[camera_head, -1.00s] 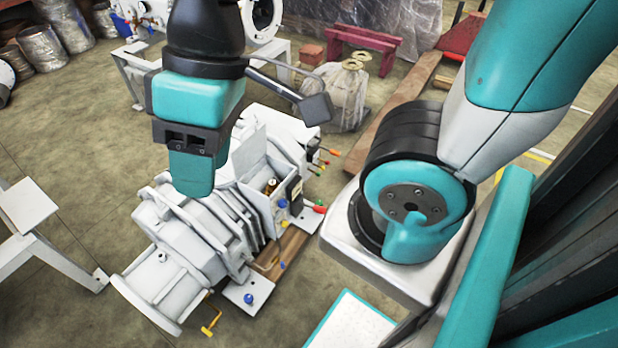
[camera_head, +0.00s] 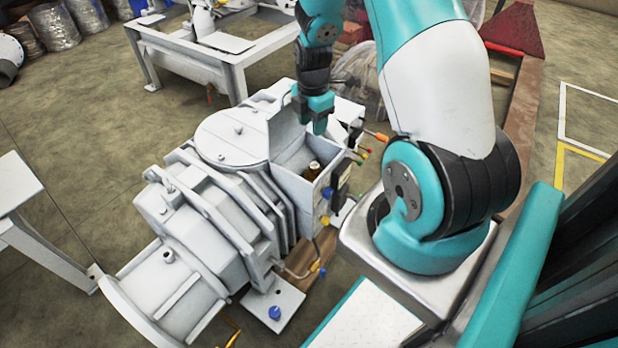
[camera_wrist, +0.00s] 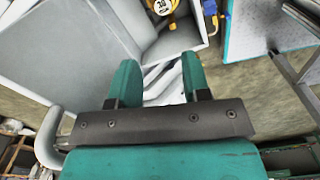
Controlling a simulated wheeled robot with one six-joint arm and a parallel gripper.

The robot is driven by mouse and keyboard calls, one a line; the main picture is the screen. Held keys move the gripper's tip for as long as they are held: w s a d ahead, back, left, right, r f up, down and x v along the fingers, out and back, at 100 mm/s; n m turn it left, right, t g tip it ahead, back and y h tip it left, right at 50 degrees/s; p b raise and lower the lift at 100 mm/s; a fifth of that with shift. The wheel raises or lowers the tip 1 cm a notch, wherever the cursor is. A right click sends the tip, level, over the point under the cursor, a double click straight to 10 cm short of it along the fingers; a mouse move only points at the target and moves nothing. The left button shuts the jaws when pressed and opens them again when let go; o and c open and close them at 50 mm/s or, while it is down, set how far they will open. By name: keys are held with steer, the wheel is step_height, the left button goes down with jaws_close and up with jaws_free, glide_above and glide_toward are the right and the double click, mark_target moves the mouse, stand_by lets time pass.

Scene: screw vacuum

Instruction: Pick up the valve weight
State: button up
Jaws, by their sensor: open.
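The valve weight appears to be the small brass-coloured piece (camera_head: 313,168) inside the open grey box (camera_head: 290,185) on the side of the white pump. In the wrist view, a yellow piece with a dark-marked round face (camera_wrist: 161,6) sits in the box at the top edge, partly cut off. My gripper (camera_head: 318,126) points down near the box's raised lid, above and behind the brass piece. In the wrist view my gripper's two teal fingers (camera_wrist: 160,78) are apart with nothing between them. The yellow piece lies beyond the fingertips, not touching them.
The raised lid (camera_head: 284,125) stands close to my gripper. The ribbed pump body (camera_head: 215,190) is left of the box. Coloured-tipped levers (camera_head: 368,140) stick out to the right. A white metal frame (camera_head: 200,60) stands behind.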

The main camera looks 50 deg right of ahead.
steer(key=b, duration=0.2)
glide_toward(314, 165)
step_height(314, 165, down, 5)
steer(key=shift+w+d+f, duration=0.1)
steer(key=shift+f, duration=0.05)
step_height(314, 165, down, 5)
steer(key=shift+f+b, duration=0.2)
steer(key=shift+b, duration=0.85)
steer(key=shift+r, duration=0.1)
jaws_close()
